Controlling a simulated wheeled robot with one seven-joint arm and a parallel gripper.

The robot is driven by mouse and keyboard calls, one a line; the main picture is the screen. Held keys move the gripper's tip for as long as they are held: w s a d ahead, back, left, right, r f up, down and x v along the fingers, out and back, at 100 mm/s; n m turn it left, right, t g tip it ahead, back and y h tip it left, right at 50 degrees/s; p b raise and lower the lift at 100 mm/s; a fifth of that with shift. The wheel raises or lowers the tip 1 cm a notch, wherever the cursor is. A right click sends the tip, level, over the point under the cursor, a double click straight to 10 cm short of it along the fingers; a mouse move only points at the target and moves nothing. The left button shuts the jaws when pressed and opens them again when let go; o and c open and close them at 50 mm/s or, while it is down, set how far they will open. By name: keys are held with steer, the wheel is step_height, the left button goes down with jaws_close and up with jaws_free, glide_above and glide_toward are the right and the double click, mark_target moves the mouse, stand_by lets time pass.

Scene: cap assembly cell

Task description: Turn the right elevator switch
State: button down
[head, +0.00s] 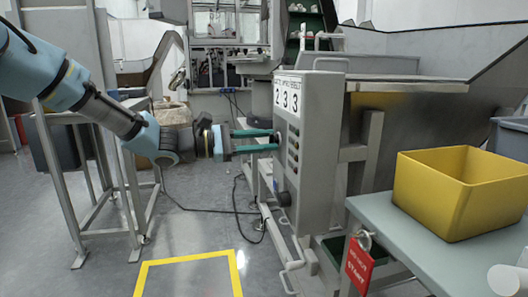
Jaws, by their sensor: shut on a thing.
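A grey control box (318,150) with a "2 3 3" label stands upright at the centre of the head view. Its narrow left-facing panel (291,170) carries a row of small buttons and a dark round knob low down. My gripper (274,140) comes in level from the left, and its two teal fingers reach the upper part of this panel. The fingers are shut on a small switch there, which is mostly hidden at the fingertips. Which way the switch is turned cannot be made out.
A yellow bin (460,190) sits on a grey table (385,218) at the right, with a red tag (358,266) hanging at its edge. A metal frame stands on the left. Dark cables lie on the floor below my gripper. Yellow tape (190,259) marks open floor in front.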

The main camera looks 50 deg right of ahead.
steer(key=m+b, duration=0.8)
steer(key=shift+f+b, duration=0.15)
steer(key=shift+b, duration=0.15)
stand_by(0.4)
steer(key=c, duration=0.5)
jaws_free()
steer(key=shift+a, duration=0.1)
steer(key=p+v, duration=0.2)
steer(key=v, duration=0.8)
steer(key=shift+w+a, duration=0.25)
